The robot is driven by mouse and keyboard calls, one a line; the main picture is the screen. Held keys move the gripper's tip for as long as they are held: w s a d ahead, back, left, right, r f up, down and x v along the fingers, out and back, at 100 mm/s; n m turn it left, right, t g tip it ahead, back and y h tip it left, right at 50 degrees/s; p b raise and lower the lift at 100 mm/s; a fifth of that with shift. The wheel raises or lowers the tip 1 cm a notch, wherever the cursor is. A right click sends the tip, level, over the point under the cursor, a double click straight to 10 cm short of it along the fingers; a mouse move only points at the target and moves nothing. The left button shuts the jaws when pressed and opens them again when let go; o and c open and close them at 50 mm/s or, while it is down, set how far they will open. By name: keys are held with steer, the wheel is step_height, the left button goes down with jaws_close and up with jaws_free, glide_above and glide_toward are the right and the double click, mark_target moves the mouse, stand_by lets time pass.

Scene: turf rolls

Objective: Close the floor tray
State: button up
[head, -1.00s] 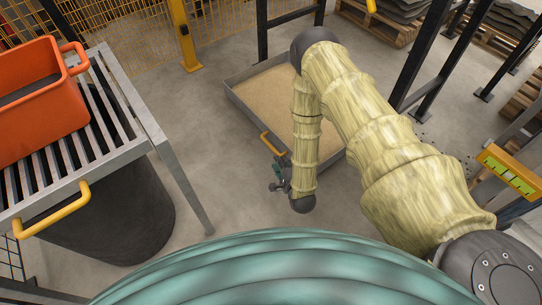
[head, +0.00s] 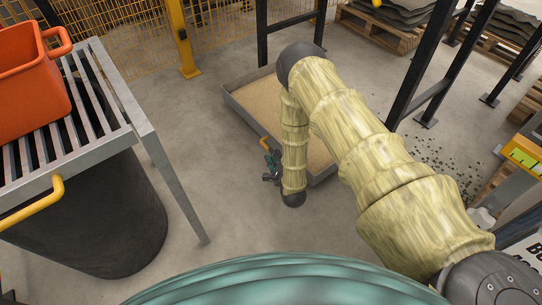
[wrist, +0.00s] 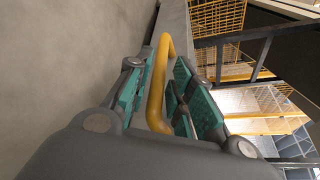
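The floor tray (head: 240,112) is a low grey tray filled with sand-coloured grains, on the floor in the middle of the head view. Its yellow handle (head: 264,142) is on its near-left side, partly hidden by my gripper and forearm. My gripper (head: 267,160) is low at this handle. In the wrist view the yellow handle (wrist: 158,90) runs between the two green-padded fingers of my gripper (wrist: 162,65), with narrow gaps that look open on both sides. The tray's grey wall (wrist: 174,20) rises beyond the handle. My arm hides the tray's right part.
A slatted metal table (head: 140,118) with an orange bin (head: 30,85) stands at the left, above a dark barrel (head: 100,220). Black rack posts (head: 262,35) stand behind the tray and at its right. Dark crumbs (head: 445,165) lie on the floor at right. Floor left of the tray is clear.

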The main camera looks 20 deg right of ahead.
steer(key=shift+b+x, duration=0.55)
steer(key=shift+x, duration=1.15)
steer(key=shift+c, duration=0.2)
jaws_close()
